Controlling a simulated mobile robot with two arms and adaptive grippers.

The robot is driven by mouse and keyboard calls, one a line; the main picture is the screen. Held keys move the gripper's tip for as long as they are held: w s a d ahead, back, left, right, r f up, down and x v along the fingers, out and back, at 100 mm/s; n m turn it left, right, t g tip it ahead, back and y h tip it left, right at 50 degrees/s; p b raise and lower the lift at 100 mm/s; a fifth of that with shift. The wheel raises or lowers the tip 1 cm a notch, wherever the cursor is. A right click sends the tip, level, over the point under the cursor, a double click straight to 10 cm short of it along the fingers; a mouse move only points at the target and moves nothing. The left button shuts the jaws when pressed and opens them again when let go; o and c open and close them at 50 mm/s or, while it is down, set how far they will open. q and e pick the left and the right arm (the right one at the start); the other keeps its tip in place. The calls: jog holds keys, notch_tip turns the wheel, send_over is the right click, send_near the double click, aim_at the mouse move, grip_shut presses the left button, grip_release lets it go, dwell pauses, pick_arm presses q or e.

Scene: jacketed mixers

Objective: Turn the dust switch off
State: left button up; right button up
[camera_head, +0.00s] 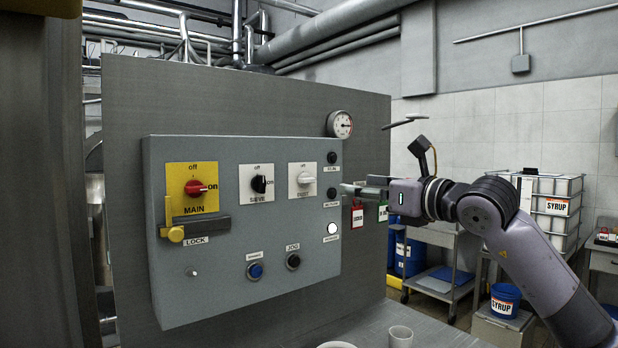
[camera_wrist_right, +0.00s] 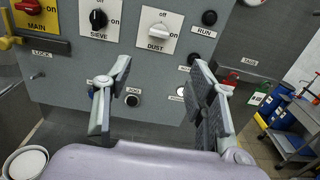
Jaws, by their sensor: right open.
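The dust switch (camera_head: 305,179) is a white knob on a white plate, with "off" at the top and "on" at the right. Its handle lies about sideways, toward "on". The right wrist view shows the knob (camera_wrist_right: 157,30) ahead of the fingers, near the top. My right gripper (camera_head: 356,188) comes in from the right at the panel's right edge. In the right wrist view my right gripper (camera_wrist_right: 162,64) is open, its fingers wide apart with nothing between them. It is apart from the knob. My left gripper is not in view.
The grey control box (camera_head: 215,294) also carries the red main switch (camera_head: 196,188), the black sieve switch (camera_head: 259,184), a yellow lock lever (camera_head: 176,234) and several buttons. Red and green tags (camera_head: 357,217) hang beside it. A cup (camera_head: 400,336) stands below.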

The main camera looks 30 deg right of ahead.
jog(key=p, duration=0.3)
send_near(310, 181)
jog(key=w+p, duration=0.1)
jog(key=w, duration=0.1)
jog(key=w+p, duration=0.1)
jog(key=w, duration=0.2)
jog(key=w+p, duration=0.1)
jog(key=w, duration=0.2)
jog(key=shift+a+r+p, duration=0.15)
jog(key=shift+a+p, duration=0.15)
jog(key=shift+p, duration=0.05)
jog(key=shift+w, duration=0.35)
jog(key=c, duration=1.1)
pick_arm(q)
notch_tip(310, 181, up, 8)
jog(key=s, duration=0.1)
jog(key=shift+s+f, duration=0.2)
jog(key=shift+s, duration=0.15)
pick_arm(e)
jog(key=shift+c, duration=0.2)
